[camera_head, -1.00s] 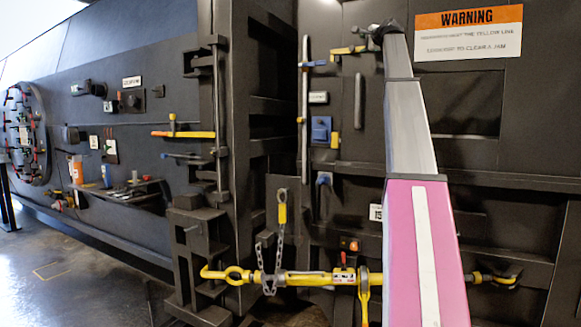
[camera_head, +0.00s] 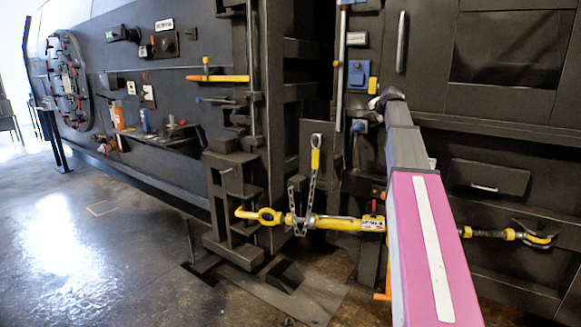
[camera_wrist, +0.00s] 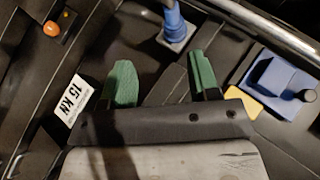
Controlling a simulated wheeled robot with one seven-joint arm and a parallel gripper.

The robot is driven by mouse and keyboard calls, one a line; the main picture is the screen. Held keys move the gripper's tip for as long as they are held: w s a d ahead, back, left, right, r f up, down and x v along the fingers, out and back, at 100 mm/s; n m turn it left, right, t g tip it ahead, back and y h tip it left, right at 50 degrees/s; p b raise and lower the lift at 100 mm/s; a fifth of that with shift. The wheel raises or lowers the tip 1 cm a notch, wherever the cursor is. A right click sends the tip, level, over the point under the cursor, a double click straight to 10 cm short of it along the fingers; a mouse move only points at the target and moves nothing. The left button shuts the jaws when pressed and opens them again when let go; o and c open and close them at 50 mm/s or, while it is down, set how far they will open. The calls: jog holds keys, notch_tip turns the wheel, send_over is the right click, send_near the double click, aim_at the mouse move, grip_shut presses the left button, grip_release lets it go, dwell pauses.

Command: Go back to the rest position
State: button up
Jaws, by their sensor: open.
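My gripper (camera_wrist: 163,82) shows in the wrist view with two green fingers spread apart and nothing between them. In the head view my arm reaches from the bottom right toward the compactor's dark panel. Its dark end is just right of and below a blue box (camera_head: 358,75); the fingers cannot be made out there. In the wrist view a blue box with a knob (camera_wrist: 282,85) lies right of the fingers. A blue fitting (camera_wrist: 175,28) lies beyond the gap between them. I cannot tell whether the gripper touches anything.
A yellow ratchet bar (camera_head: 335,223) with a chain (camera_head: 303,205) crosses the front low down. A yellow-orange lever (camera_head: 217,78) sticks out at left. A white "15 KN" label (camera_wrist: 75,102) and an orange knob (camera_wrist: 52,28) show in the wrist view. The floor at left is open.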

jog(key=s+a+f+n+g, duration=0.25)
jog(key=s+f, duration=0.25)
jog(key=f, duration=0.6)
jog(key=s+a+f+n+g, duration=0.1)
jog(key=s+a+f, duration=0.4)
jog(key=f, duration=0.5)
jog(key=s+a+f+n+g, duration=0.1)
jog(key=s+a+f+g, duration=0.1)
jog(key=s+f, duration=0.65)
jog(key=s+a+f+n+g+h, duration=0.1)
jog(key=s+a+f+n+g, duration=0.1)
jog(key=s+f, duration=0.9)
jog(key=s+a+f+n+g+h, duration=0.1)
jog(key=s+a+f+n+g, duration=0.2)
jog(key=s+f, duration=0.8)
jog(key=shift+s+a+f+n+h, duration=0.4)
jog(key=shift+s+a, duration=0.2)
jog(key=shift+s, duration=0.35)
